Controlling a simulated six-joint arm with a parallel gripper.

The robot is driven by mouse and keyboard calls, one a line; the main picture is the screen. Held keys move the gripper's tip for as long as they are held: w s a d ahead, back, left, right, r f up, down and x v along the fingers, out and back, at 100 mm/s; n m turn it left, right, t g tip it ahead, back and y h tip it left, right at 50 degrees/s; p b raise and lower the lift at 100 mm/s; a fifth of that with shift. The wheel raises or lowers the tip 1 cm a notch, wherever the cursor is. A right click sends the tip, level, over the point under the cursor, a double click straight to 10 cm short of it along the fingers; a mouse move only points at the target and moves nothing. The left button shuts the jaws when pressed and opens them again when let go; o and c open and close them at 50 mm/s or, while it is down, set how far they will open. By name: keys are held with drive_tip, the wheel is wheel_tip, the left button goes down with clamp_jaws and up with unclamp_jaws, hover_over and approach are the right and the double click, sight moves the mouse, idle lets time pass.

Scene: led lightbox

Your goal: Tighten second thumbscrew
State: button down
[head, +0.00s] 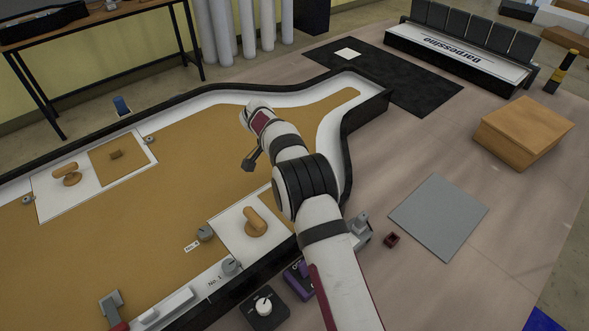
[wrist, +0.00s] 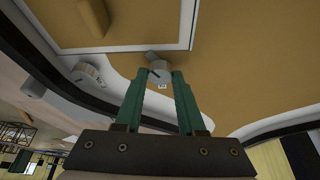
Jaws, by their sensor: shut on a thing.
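In the wrist view, the two green fingers of my gripper (wrist: 163,78) are closed around a small grey thumbscrew (wrist: 160,69), with a little white label just below it. A second grey thumbscrew (wrist: 88,71) shows to the left on the white rim, apart from my fingers. In the head view, my arm's dark end (head: 250,161) hangs over the tan board; the grasp cannot be made out there. One grey thumbscrew (head: 205,233) stands by a white label, and another (head: 232,267) by the mark "No. 1". I cannot match the held one to the head view.
The tan lightbox board (head: 190,180) has a raised black-and-white rim. A white panel with a wooden knob (head: 256,223) lies near the thumbscrews. A black dial box (head: 264,307) and a purple switch (head: 298,280) sit by the front rim. A wooden box (head: 523,131) stands right.

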drive_tip(key=m, duration=0.1)
drive_tip(key=m+g, duration=0.1)
drive_tip(key=m, duration=0.1)
drive_tip(key=shift+w+a+m+h, duration=0.1)
drive_tip(key=shift+w+m+h, duration=0.05)
drive_tip(key=shift+m+h, duration=0.15)
drive_tip(key=shift+m+g, duration=0.3)
drive_tip(key=c, duration=0.5)
unclamp_jaws()
